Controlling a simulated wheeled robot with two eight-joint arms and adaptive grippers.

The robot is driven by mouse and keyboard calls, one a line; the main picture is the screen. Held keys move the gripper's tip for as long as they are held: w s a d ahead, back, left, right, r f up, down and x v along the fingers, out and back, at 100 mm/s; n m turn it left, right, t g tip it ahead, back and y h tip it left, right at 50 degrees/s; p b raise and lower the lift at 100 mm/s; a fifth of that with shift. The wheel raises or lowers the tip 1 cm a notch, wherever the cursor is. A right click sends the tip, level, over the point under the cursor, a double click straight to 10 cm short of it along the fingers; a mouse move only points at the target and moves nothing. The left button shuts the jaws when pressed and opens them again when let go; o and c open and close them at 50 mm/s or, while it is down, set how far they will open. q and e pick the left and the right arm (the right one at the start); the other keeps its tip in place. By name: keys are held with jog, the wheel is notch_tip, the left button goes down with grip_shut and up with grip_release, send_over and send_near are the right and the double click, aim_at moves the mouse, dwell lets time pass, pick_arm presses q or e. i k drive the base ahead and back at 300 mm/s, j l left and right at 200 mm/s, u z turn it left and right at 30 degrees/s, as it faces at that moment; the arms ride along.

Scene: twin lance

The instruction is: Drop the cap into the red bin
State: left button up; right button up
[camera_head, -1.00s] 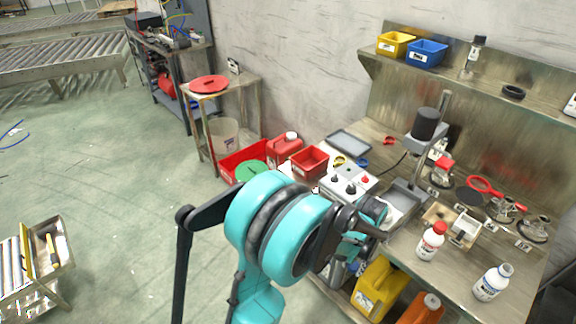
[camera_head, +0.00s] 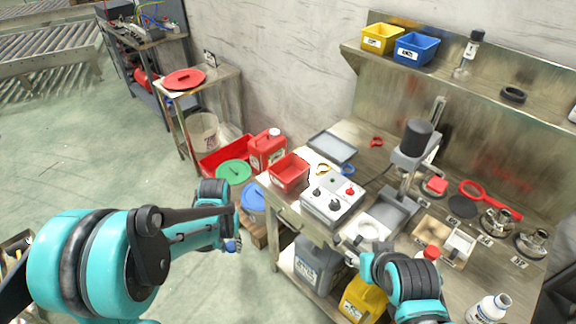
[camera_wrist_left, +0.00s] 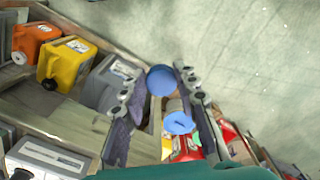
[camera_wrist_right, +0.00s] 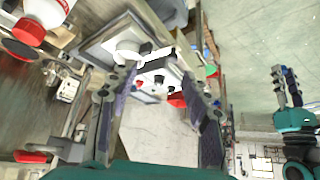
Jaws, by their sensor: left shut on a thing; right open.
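A blue cap (camera_wrist_left: 161,80) sits between the fingertips of my left gripper (camera_wrist_left: 158,78), which is shut on it. In the head view, my left gripper (camera_head: 231,242) hangs left of the bench, beyond its edge, with a bit of blue at its tip. The small red bin (camera_head: 289,173) stands on the bench's left end, up and right of that gripper. My right gripper (camera_head: 366,262) is open over the bench front, partly hidden by its wrist. The red bin also shows in the right wrist view (camera_wrist_right: 177,100), beyond the open fingers.
A grey control box (camera_head: 332,205) stands right of the red bin. A blue-lidded container (camera_head: 253,203), a red canister (camera_head: 268,150) and a red floor tray (camera_head: 212,162) lie left of the bench. A yellow jug (camera_head: 362,298) stands below.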

aim_at(286, 178)
jog(key=i+j, duration=0.15)
jog(key=j, duration=0.15)
jog(key=i+j+z, duration=0.1)
jog(key=j, duration=0.25)
jog(key=i+j, duration=0.4)
jog(key=j, duration=0.25)
jog(key=i+j+z, duration=0.1)
jog(key=j, duration=0.25)
